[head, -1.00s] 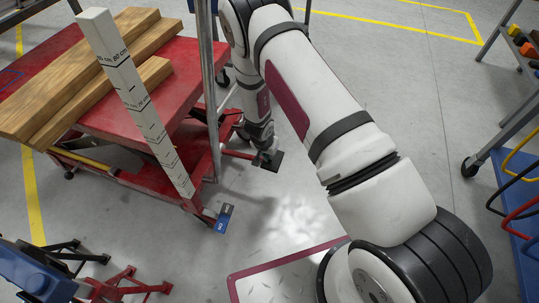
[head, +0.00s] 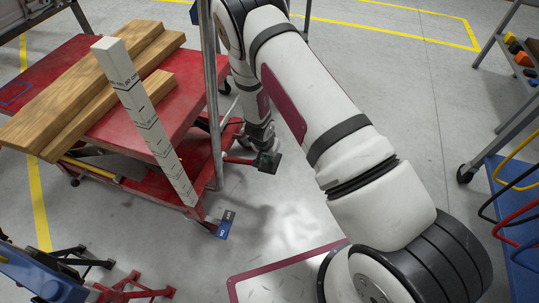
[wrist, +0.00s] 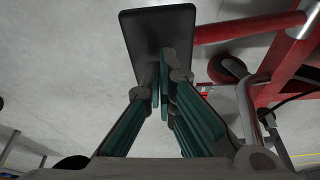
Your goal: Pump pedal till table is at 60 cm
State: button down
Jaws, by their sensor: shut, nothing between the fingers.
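The red lift table (head: 188,100) stands at the left in the head view with wooden planks on it. A white measuring post (head: 140,110) with black marks stands along its near side; I cannot read the table's height from it. The black pedal (head: 270,164) sits at the end of a red lever to the right of the table. It also shows in the wrist view (wrist: 155,30), with the red lever running right from it. My gripper (wrist: 161,90) is shut and empty, its fingertips over the pedal pad. I cannot tell whether they touch.
An upright grey handle pole (head: 214,110) rises beside my forearm. A blue label (head: 226,224) is at the table's near corner. A wheeled rack (head: 490,140) stands at the right, with blue and red equipment (head: 40,272) at the lower left. The floor between is clear.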

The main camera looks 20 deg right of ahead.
notch_tip(320, 180, down, 10)
jog(key=b, duration=0.7)
notch_tip(320, 180, up, 13)
jog(key=p, duration=1)
jog(key=shift+r, duration=0.1)
notch_tip(320, 180, down, 13)
jog(key=b, duration=0.9)
notch_tip(320, 180, up, 13)
jog(key=p, duration=0.9)
jog(key=shift+r, duration=0.3)
jog(key=shift+f, duration=0.2)
